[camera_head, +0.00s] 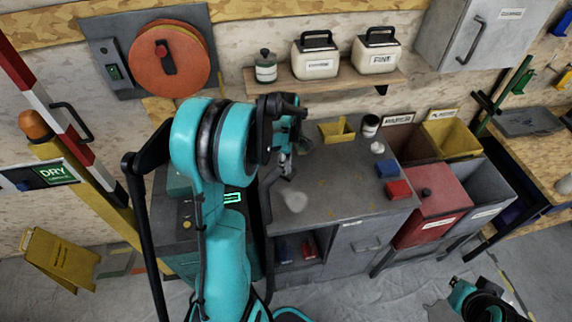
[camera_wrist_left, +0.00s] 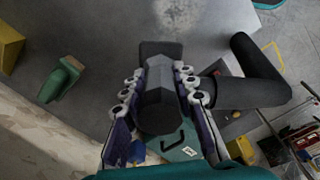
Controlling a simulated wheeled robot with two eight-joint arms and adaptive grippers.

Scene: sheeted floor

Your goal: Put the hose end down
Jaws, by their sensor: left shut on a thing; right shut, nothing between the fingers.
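My left gripper (camera_head: 284,165) is over the left part of the grey workbench (camera_head: 345,195). In the left wrist view, its fingers (camera_wrist_left: 162,112) are shut around a dark grey, faceted hose end (camera_wrist_left: 160,98). A thick black tube (camera_wrist_left: 250,92) bends away to the right there. I cannot tell whether the hose end touches anything below. My right gripper (camera_head: 480,301) is low at the bottom right, partly cut off, shut and empty.
Blue (camera_head: 387,169) and red (camera_head: 398,189) blocks and a yellow tray (camera_head: 337,130) are on the bench. Open bins (camera_head: 455,138) and a red bin (camera_head: 432,205) stand at its right. A dark green machine (camera_head: 178,225) stands left, behind my arm. The bench's front middle is clear.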

